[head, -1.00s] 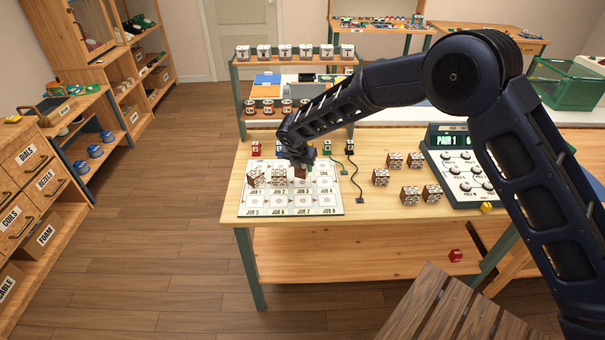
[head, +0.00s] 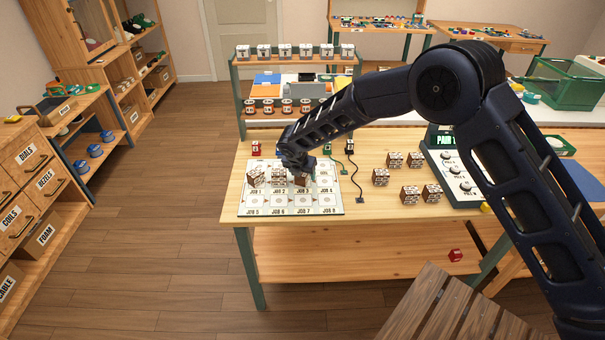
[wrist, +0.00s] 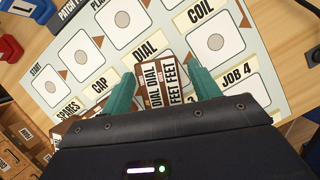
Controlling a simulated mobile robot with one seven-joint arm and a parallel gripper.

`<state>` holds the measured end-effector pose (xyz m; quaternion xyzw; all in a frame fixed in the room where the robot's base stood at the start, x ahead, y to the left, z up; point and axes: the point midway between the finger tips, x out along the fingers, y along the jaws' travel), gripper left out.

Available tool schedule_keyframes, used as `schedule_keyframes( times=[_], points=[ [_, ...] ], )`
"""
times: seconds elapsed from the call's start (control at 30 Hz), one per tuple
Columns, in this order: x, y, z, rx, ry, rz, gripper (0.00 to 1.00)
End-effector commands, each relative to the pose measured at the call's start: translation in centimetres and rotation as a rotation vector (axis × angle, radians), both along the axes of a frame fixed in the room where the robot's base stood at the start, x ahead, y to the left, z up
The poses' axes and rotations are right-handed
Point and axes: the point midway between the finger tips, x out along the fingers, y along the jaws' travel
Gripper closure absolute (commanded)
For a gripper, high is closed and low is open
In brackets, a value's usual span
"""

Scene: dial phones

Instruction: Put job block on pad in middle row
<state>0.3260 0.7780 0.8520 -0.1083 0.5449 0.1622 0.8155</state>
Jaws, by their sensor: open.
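My gripper (wrist: 162,77) is open, its two teal fingers either side of a brown job block (wrist: 161,92) with white labels reading DIAL and FEET. In the head view this block (head: 301,181) stands on the white printed mat (head: 331,209), in the middle row, third from the left. My gripper (head: 298,166) is right over it in that view. The block hides the pad under it. Two more job blocks stand to its left in the same row, one at the far left (head: 254,178) and one beside it (head: 279,178). The JOB 4 pad (wrist: 238,98) is bare.
Several job blocks (head: 410,195) stand on the table right of the mat. A small red block (head: 455,255) is on the lower shelf.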

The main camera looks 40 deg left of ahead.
Motion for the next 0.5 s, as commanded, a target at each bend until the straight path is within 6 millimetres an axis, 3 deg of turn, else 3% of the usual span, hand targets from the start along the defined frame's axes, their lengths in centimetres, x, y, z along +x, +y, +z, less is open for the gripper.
schedule_keyframes(
  times=[0.27,0.5],
  points=[
    [-0.4,-0.1,1.3,0.001,0.000,-0.001,0.39],
    [-1.9,-0.7,5.4,0.003,0.000,0.000,0.39]
  ],
)
